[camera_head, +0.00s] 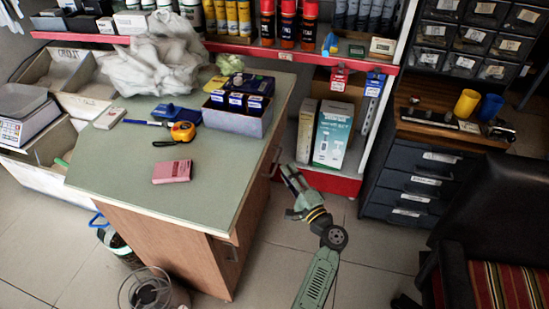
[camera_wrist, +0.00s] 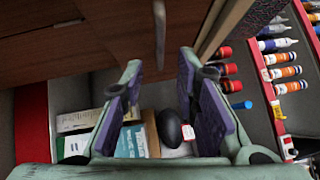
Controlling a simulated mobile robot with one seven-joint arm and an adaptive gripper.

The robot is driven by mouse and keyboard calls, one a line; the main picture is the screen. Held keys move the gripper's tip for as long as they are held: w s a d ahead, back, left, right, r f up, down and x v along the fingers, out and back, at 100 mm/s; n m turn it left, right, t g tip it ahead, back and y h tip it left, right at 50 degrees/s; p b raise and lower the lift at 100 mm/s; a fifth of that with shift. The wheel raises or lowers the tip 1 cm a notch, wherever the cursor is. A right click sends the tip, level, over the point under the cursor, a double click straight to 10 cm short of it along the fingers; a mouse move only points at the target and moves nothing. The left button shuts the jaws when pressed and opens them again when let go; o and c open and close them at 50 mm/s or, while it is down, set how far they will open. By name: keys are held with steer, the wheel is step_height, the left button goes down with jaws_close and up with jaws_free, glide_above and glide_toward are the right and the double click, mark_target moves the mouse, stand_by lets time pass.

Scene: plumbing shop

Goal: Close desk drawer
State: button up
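The desk (camera_head: 175,180) has a green top and brown wooden sides. Its drawer side faces right in the head view, with a wooden front (camera_head: 229,262) and small handles along it. In the wrist view, brown wooden fronts (camera_wrist: 95,45) fill the upper left, with a metal handle (camera_wrist: 160,30) standing out. How far the drawer is pulled out is hard to tell. My gripper (camera_head: 284,190) is to the right of the desk, below top height. In the wrist view its fingers (camera_wrist: 158,66) are spread and empty, with the handle beyond the gap.
A red-edged shelf with boxes (camera_head: 331,133) stands behind my gripper. A grey drawer cabinet (camera_head: 410,180) and a dark chair (camera_head: 495,220) are at right.

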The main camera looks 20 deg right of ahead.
mark_target(278, 159)
steer(key=p+x, duration=0.1)
steer(key=x, duration=0.6)
steer(key=shift+s, duration=0.1)
steer(key=shift+c, duration=0.6)
jaws_close()
